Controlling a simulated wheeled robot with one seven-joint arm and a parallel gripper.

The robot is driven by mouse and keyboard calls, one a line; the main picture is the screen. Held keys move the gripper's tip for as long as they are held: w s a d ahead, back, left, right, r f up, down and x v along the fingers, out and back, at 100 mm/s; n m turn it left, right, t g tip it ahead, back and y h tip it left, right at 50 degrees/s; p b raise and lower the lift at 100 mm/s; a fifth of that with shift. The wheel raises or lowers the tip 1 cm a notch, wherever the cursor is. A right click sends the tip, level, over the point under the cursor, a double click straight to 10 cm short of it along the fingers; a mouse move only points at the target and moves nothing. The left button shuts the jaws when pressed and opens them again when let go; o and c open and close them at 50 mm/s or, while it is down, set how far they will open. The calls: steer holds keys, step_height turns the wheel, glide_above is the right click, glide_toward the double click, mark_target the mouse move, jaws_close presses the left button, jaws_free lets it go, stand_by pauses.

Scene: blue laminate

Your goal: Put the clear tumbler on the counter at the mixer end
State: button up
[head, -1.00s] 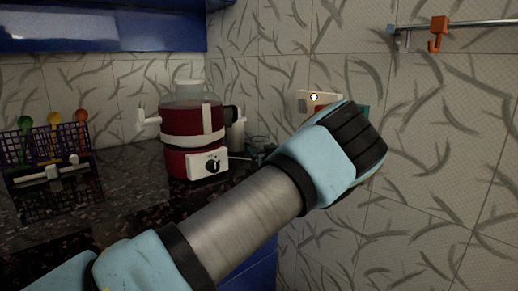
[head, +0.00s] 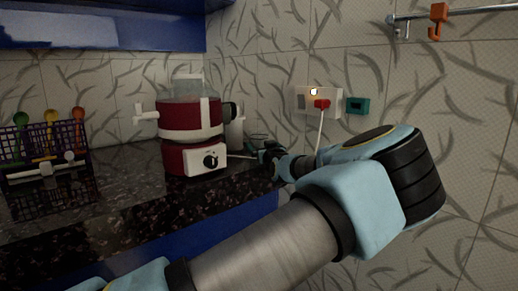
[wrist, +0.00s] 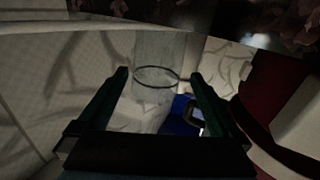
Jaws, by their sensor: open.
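The clear tumbler (wrist: 157,100) shows in the wrist view as a see-through cylinder with a dark ring around it. It lies between the two dark green fingers of my gripper (wrist: 160,75), which are apart, with space visible on both sides. I cannot tell how deep between the fingers it is. In the head view my gripper (head: 268,154) is small and dark, just right of the red mixer (head: 192,135) at the counter's right end. The tumbler cannot be made out clearly there. The dark speckled counter (head: 110,205) carries the mixer.
The tiled wall (head: 265,80) stands close behind and right of my gripper. A socket (head: 304,101) holds a red plug with a white cord. A purple rack (head: 75,140) with colored spoons stands at left. A rail (head: 460,17) with hooks is at upper right.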

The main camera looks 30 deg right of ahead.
steer(key=x, duration=0.3)
steer(key=p+x, duration=0.1)
steer(key=x, duration=0.4)
steer(key=shift+w+d+r+p, duration=0.25)
steer(key=shift+r+p, duration=0.05)
steer(key=shift+p, duration=0.05)
steer(key=shift+c, duration=0.2)
